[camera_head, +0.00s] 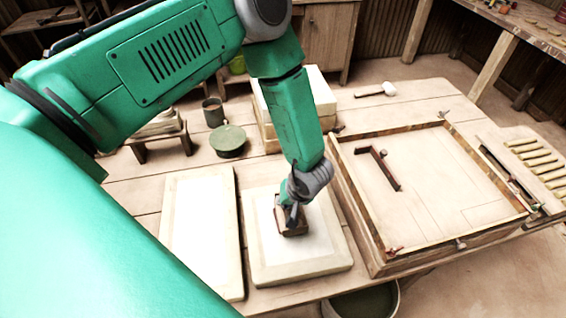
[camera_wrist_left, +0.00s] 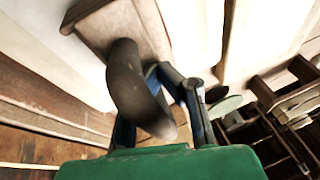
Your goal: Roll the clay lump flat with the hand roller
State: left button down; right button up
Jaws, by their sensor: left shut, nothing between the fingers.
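A brown, flat-topped block (camera_head: 290,226), which may be the clay lump, lies on the right-hand pale slab (camera_head: 275,264). My left gripper (camera_head: 291,213) points down at this block, shut with nothing between its fingers, and hides part of it. I cannot tell whether the fingertips touch it. In the left wrist view, the brown block (camera_wrist_left: 118,28) shows at the top, partly behind my left gripper (camera_wrist_left: 150,85). A dark red-brown bar with a short side piece (camera_head: 379,168) lies in the wooden frame; I cannot tell whether it is the hand roller. My right gripper is out of view.
A second pale slab (camera_head: 203,235) lies to the left. The raised wooden frame (camera_head: 355,225) stands close on the right. Behind are stacked pale blocks (camera_head: 318,92), a green round lid (camera_head: 229,139), a cup (camera_head: 213,112) and a white-headed mallet (camera_head: 388,89). A tool board (camera_head: 548,206) is far right.

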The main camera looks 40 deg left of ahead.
pick_arm(q)
jog(key=shift+w+d, duration=0.2)
jog(key=shift+w, duration=0.3)
jog(key=shift+w+d+f+b, duration=0.2)
jog(key=shift+w+d+b, duration=0.1)
jog(key=shift+w+d, duration=0.25)
jog(key=shift+s+a+r+p, duration=0.1)
jog(key=shift+s+a+p, duration=0.25)
jog(key=shift+s+a, duration=0.95)
jog(key=shift+s, duration=0.25)
jog(key=shift+w+d, duration=0.6)
jog(key=shift+w, duration=0.25)
jog(key=shift+r, duration=3.6)
